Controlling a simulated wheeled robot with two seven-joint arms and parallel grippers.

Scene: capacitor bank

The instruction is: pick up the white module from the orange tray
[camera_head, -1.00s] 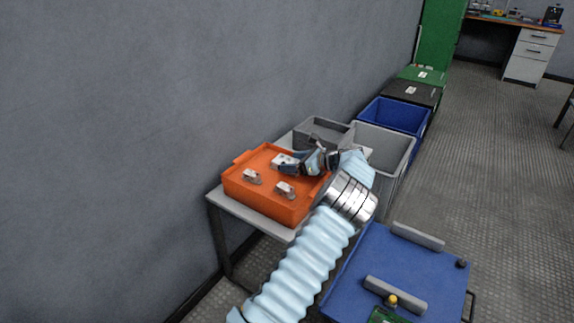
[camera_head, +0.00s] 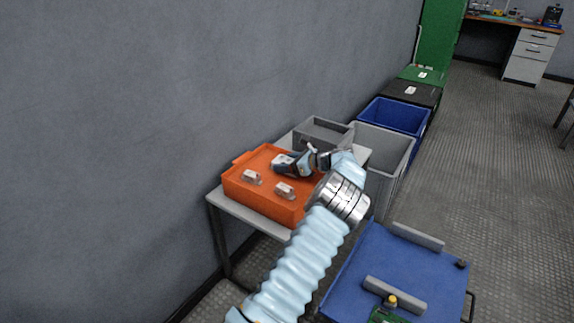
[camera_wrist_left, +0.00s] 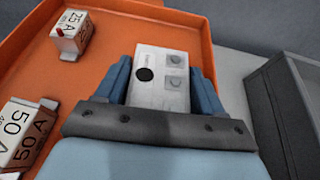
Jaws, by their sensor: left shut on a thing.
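The orange tray (camera_head: 262,203) stands on a small table in the head view, and its floor (camera_wrist_left: 104,58) also shows in the left wrist view. My left gripper (camera_head: 287,164) is over the tray's back right part. Its two blue fingers (camera_wrist_left: 160,82) are shut on the white module (camera_wrist_left: 160,66), one on each side. The module has a black dot and two grey round marks on its face. In the head view only a bit of the module shows beside the fingers. I cannot tell whether it still touches the tray. My right gripper is not in view.
Two other modules sit in the tray, one left (camera_head: 251,177) and one nearer the front (camera_head: 285,191). A grey box (camera_head: 322,133) stands behind the tray. A grey bin (camera_head: 392,152) is to the right, and a blue cart (camera_head: 395,268) stands in front.

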